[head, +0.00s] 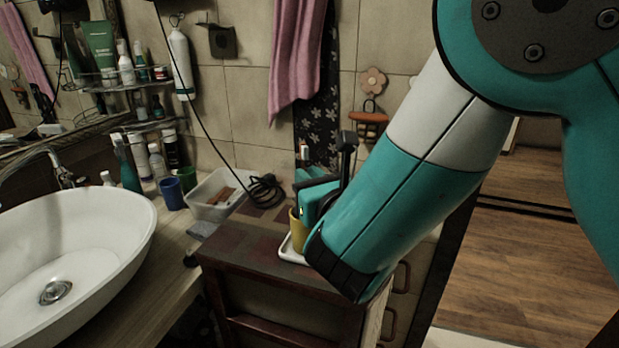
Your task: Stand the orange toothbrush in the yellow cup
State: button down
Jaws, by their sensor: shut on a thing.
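The yellow cup (297,234) stands upright on a white tray (289,252) on top of a dark wooden stand. My arm comes down from the upper right and covers the cup's right side. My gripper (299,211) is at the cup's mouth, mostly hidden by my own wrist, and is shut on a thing. A small pale and reddish tip (304,150) shows above the gripper; it may be the head of the orange toothbrush, but it is too small to be sure. The rest of the toothbrush is hidden, and I cannot tell whether it is inside the cup.
A white basin (120,235) is at left. A blue cup (172,193), a green cup (187,178) and a white bin (207,211) stand on the counter. A black cable (266,191) lies coiled behind. A pink towel (296,60) hangs above. Open floor lies at right.

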jog(key=shift+f+b, duration=0.3)
jog(key=shift+f, duration=0.35)
jog(key=c, duration=1.1)
grip_release()
jog(key=shift+o, duration=0.2)
